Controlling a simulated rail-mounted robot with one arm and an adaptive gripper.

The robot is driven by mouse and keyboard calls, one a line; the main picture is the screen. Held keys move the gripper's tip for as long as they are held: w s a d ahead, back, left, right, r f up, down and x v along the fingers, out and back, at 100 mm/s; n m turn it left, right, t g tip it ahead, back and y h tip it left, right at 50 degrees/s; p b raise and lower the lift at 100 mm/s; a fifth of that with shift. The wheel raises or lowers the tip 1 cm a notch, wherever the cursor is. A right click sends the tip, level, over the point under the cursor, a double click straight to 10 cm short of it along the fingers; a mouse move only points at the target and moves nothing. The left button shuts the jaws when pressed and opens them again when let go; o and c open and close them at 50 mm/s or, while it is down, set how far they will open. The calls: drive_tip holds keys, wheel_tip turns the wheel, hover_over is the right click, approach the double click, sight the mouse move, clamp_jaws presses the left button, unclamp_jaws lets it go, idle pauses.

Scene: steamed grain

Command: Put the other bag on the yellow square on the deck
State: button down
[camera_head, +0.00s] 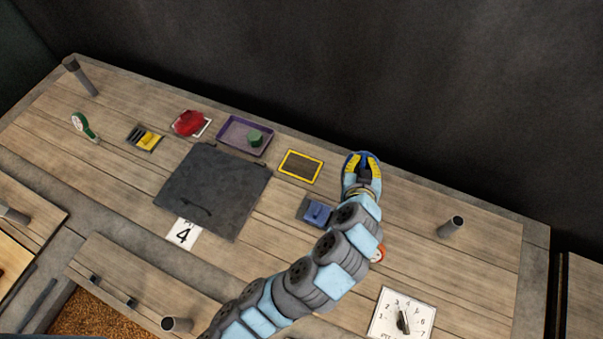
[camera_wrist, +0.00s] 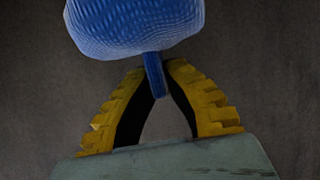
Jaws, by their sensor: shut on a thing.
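The blue bag (camera_wrist: 135,25) hangs by its narrow strap or neck between the fingertips of my gripper (camera_wrist: 156,72), which is shut on it. In the head view my gripper (camera_head: 361,162) is to the right of the yellow square; only a little blue shows there, so most of the bag is hidden. The yellow square (camera_head: 301,181) is a yellow outline on the wooden deck (camera_head: 420,215), and it is empty. A red bag (camera_head: 187,122) lies on a white-edged square at the back left.
A purple tray (camera_head: 233,146) with a green piece stands left of the yellow square. A dark slab (camera_head: 210,190) lies in front of it. A blue block (camera_head: 318,212) sits beside my arm. A post (camera_head: 451,226) stands at the right. A dark wall rises behind.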

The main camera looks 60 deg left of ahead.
drive_tip(key=s+a+f+n+g+y+b, duration=0.3)
drive_tip(key=s+a+f+n+g+b, duration=0.4)
drive_tip(key=s+a+f+b, duration=0.75)
drive_tip(key=shift+w+a+f+b, duration=1.45)
drive_tip(key=shift+w+a+f, duration=0.05)
drive_tip(key=shift+f, duration=0.4)
drive_tip(key=shift+w+a+f+b, duration=1.5)
drive_tip(key=shift+w+f, duration=0.05)
drive_tip(key=shift+f, duration=0.35)
drive_tip(key=shift+w+a+f+b, duration=1.45)
drive_tip(key=shift+w+a+f, duration=0.05)
drive_tip(key=shift+f, duration=0.4)
drive_tip(key=shift+f, duration=0.1)
drive_tip(key=c, duration=1.2)
unclamp_jaws()
drive_tip(key=shift+c, duration=0.2)
